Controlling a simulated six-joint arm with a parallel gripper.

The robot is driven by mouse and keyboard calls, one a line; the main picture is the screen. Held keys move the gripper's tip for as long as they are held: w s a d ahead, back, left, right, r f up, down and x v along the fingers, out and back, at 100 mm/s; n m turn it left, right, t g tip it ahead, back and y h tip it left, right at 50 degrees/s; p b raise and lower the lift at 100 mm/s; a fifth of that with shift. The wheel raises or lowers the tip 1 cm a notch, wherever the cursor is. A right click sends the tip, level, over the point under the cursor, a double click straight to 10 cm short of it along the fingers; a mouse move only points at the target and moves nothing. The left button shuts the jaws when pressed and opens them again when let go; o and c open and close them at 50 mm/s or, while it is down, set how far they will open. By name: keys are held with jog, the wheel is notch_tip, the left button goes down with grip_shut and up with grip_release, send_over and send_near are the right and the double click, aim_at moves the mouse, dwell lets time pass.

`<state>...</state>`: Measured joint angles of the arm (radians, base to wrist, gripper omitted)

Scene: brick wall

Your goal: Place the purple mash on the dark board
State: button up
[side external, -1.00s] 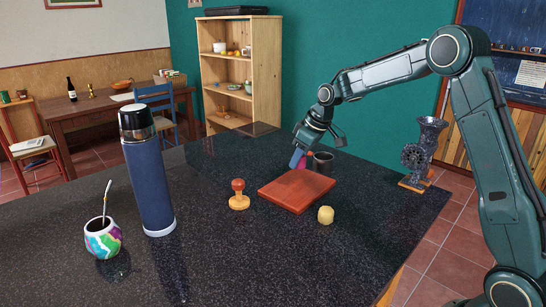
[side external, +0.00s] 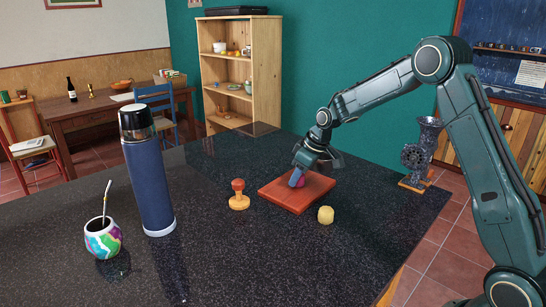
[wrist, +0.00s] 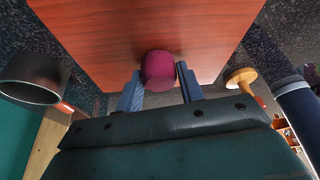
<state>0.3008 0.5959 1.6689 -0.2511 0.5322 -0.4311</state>
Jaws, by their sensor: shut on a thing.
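The purple mash (side external: 299,182) is a small rounded lump held between the fingertips of my gripper (side external: 297,179). In the wrist view the mash (wrist: 158,70) sits between the two blue-grey fingers, with the reddish-brown wooden board (wrist: 110,30) beneath it. In the side view my gripper is over the back part of this reddish board (side external: 285,197), tilted down; whether the mash touches the board I cannot tell. A flat, darker board (side external: 257,130) lies at the far edge of the counter, apart from my gripper.
A yellow lump (side external: 325,215) sits right of the reddish board, a wooden stamp (side external: 238,196) left of it. A dark cup (wrist: 35,78) shows in the wrist view. A tall flask (side external: 148,180), a mate gourd (side external: 102,238) and a grinder (side external: 420,155) stand farther off.

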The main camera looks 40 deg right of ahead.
jog(key=o, duration=0.8)
jog(key=shift+f, duration=0.1)
jog(key=shift+c, duration=0.2)
jog(key=v, duration=1.2)
